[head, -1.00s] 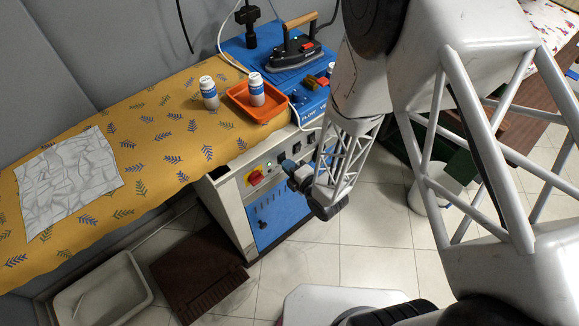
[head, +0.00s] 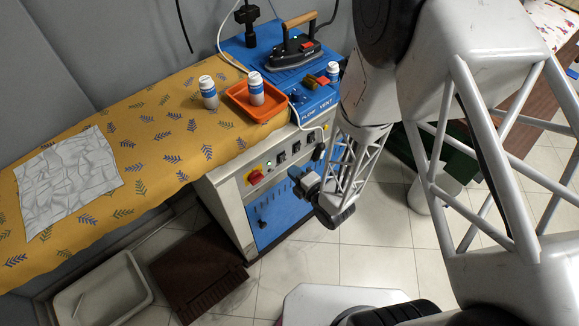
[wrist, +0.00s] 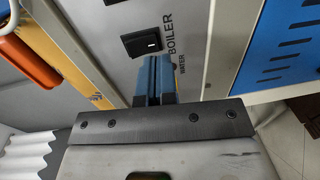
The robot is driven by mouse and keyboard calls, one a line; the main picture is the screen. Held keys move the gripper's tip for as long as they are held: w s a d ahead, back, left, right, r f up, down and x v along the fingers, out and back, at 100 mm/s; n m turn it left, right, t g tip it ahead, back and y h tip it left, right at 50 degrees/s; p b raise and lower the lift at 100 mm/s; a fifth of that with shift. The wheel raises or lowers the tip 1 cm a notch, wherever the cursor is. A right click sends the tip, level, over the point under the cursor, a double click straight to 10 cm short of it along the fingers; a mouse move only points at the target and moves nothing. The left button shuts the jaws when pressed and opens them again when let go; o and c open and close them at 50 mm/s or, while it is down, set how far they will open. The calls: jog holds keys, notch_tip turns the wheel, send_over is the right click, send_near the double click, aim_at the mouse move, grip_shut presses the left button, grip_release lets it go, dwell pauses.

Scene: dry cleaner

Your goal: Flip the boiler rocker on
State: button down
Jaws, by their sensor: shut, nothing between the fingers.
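The boiler rocker (wrist: 142,41) is a black switch with a small white mark, set in the grey panel beside the printed word BOILER in the wrist view. My gripper (wrist: 154,60) has its narrow blue fingers together and empty, with their tips just below the rocker in that picture. Whether they touch the panel I cannot tell. In the head view my gripper (head: 294,174) is in front of the machine's control panel. Black rockers (head: 281,157) show there beside a green lamp, but I cannot tell which is the boiler's.
A red and yellow knob (head: 254,177) is on the same panel. Above it an orange tray (head: 238,96) with a white bottle stands on the patterned ironing cloth (head: 150,175). An iron (head: 293,52) rests on a blue mat behind.

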jog(key=f+v, duration=0.2)
jog(key=v, duration=0.8)
jog(key=shift+s+d, duration=0.25)
jog(key=shift+f, duration=0.1)
dwell(0.5)
jog(key=w+d+r+m+g+h, duration=0.1)
jog(key=w+d+r+m+h, duration=0.25)
jog(key=r, duration=0.35)
jog(key=w+d+r+m+g+h, duration=0.1)
jog(key=w+d+r+m+h, duration=0.3)
jog(key=r, duration=0.4)
jog(key=w+d+r+m+h, duration=0.3)
jog(key=w+r+m, duration=0.15)
jog(key=r, duration=0.25)
jog(key=s+d+r+m+g, duration=0.1)
jog(key=s+r+m+g, duration=0.2)
jog(key=s+r+m, duration=0.4)
jog(key=s+d+r+m+g+h, duration=0.1)
jog(key=s+r+m+g, duration=0.3)
jog(key=s+r+m, duration=0.4)
jog(key=shift+s+d+r, duration=0.85)
jog(key=shift+s+r, duration=2.8)
jog(key=shift+s, duration=0.5)
